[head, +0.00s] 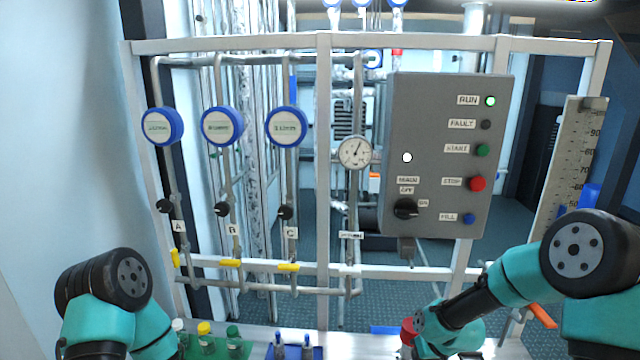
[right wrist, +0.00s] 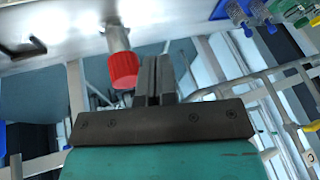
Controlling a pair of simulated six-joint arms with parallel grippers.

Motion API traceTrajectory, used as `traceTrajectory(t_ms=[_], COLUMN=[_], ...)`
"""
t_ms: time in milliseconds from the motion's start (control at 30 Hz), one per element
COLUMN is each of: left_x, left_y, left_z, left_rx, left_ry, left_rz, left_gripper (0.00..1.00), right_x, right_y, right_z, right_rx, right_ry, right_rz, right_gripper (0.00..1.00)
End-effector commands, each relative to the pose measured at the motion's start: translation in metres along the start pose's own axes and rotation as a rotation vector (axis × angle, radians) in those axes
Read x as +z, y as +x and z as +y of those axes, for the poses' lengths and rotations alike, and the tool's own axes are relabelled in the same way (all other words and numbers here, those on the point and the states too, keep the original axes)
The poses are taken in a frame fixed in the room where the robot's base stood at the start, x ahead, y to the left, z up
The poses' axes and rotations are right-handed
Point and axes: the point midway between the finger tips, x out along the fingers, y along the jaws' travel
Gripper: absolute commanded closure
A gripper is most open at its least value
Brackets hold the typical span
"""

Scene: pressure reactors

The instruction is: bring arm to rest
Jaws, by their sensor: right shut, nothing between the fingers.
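My right arm (head: 505,282) reaches in from the right of the head view, and its wrist is low at the bottom edge. In the right wrist view my right gripper (right wrist: 155,65) is shut, its two dark fingers together with nothing between them. A red cap or knob (right wrist: 122,70) shows just left of the fingers; I cannot tell how far apart they are in depth. A red part (head: 408,331) also shows beside the wrist in the head view. My left arm (head: 105,295) is at the lower left, and its gripper is out of view.
A grey control panel (head: 398,105) with buttons and a lit green RUN lamp (head: 490,101) stands upright ahead. Left of it are pipes, a pressure gauge (head: 355,152) and several blue-rimmed dials. A green rack (head: 232,349) and a blue rack (head: 315,353) sit on the bench front.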

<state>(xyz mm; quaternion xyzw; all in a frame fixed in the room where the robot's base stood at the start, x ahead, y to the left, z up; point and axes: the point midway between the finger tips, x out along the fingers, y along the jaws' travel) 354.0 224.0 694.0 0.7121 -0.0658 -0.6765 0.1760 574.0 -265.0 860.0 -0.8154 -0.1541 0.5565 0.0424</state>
Motion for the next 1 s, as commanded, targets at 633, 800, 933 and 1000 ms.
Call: traceTrajectory(t_ms=[633,800,933,1000], left_x=[0.0,0.0,0.0,0.0], left_y=[0.0,0.0,0.0,0.0], left_z=[0.0,0.0,0.0,0.0], left_rx=[0.0,0.0,0.0,0.0], left_ry=[0.0,0.0,0.0,0.0], left_rz=[0.0,0.0,0.0,0.0], left_gripper=[0.06,0.06,0.06,0.06], right_x=[0.262,0.262,0.261,0.261], right_y=[0.087,0.087,0.087,0.087], right_z=[-0.044,-0.043,-0.043,-0.043], right_rx=[-0.027,-0.026,-0.027,-0.027], right_ry=[0.366,0.367,0.366,0.366], right_rz=[-0.266,-0.265,-0.264,-0.264], right_gripper=[1.0,1.0,1.0,1.0])
